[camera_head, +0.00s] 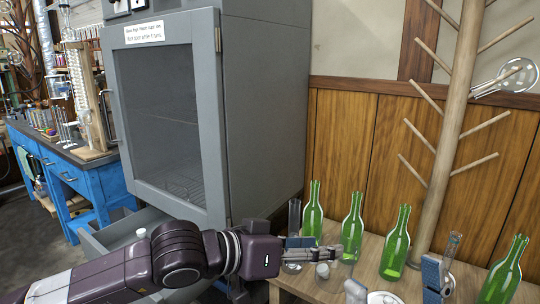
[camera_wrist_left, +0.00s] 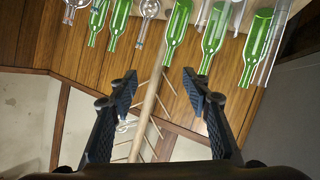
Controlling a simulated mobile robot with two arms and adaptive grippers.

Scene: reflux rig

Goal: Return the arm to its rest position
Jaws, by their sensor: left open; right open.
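My left arm (camera_head: 130,270) reaches in from the lower left of the head view, stretched over the front edge of the wooden table. Its gripper (camera_head: 332,250) is near the table's left end, among the green bottles. In the left wrist view the left gripper (camera_wrist_left: 160,78) has its two dark fingers wide apart with nothing between them; the wooden peg stand and wall show behind the gap. Two blue-grey finger pads of my right gripper (camera_head: 394,281) show apart at the bottom of the head view, over the table; the rest of it is out of view.
Several green bottles (camera_head: 396,243) stand upright on the table (camera_head: 295,283). A peg stand (camera_head: 455,115) holds a glass flask (camera_head: 517,76). A small grey piece (camera_head: 322,270) lies near the left gripper. A grey cabinet (camera_head: 265,110) stands behind, above an open drawer (camera_head: 110,232).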

